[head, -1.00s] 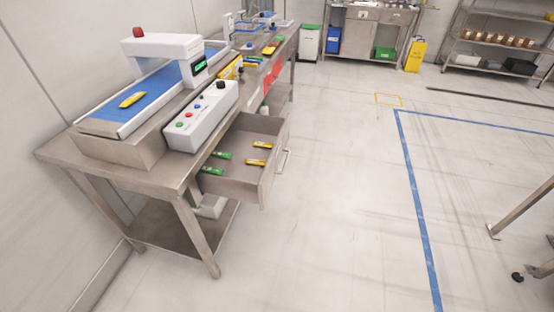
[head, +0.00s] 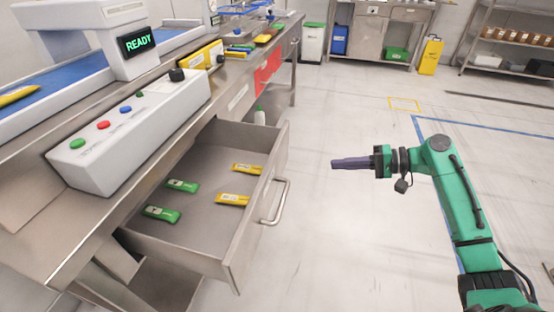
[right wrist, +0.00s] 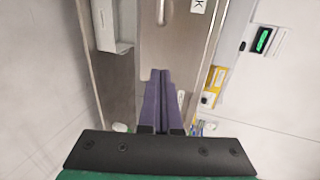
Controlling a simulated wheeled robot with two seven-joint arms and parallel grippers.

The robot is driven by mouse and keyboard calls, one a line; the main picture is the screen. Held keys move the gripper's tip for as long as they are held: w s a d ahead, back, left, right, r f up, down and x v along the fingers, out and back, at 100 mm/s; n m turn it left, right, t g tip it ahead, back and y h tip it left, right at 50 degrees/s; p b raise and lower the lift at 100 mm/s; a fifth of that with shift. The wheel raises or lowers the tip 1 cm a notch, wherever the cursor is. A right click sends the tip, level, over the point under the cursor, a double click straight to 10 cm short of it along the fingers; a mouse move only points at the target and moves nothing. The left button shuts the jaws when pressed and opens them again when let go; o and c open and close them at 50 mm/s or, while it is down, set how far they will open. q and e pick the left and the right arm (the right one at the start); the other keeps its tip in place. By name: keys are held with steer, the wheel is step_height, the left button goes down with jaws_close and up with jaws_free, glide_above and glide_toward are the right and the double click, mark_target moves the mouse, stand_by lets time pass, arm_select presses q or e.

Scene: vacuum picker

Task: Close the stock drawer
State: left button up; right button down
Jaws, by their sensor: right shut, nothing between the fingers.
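The stock drawer (head: 228,263) stands pulled out of the steel bench in the head view. Two green packets (head: 162,214) and two yellow packets (head: 232,199) lie on its floor. Its bar handle (head: 277,203) is on the front panel, facing right. My right gripper (head: 336,163) is shut and empty, to the right of the handle and apart from it, pointing left. In the right wrist view its purple fingers (right wrist: 162,98) are together, and the handle (right wrist: 161,12) shows ahead of them. My left gripper is not in view.
A control box (head: 135,128) with buttons and a conveyor with a READY display (head: 139,42) stand on the bench (head: 62,240) above the drawer. The floor (head: 340,245) right of the drawer is clear. Bins and shelves stand far back.

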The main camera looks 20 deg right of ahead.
mark_target(280, 164)
steer(key=x, duration=0.4)
steer(key=r+x, duration=0.1)
steer(key=x, duration=0.3)
steer(key=a+r+p+x, duration=0.1)
steer(key=x, duration=0.4)
steer(key=shift+s+a, duration=0.15)
steer(key=shift+s, duration=0.05)
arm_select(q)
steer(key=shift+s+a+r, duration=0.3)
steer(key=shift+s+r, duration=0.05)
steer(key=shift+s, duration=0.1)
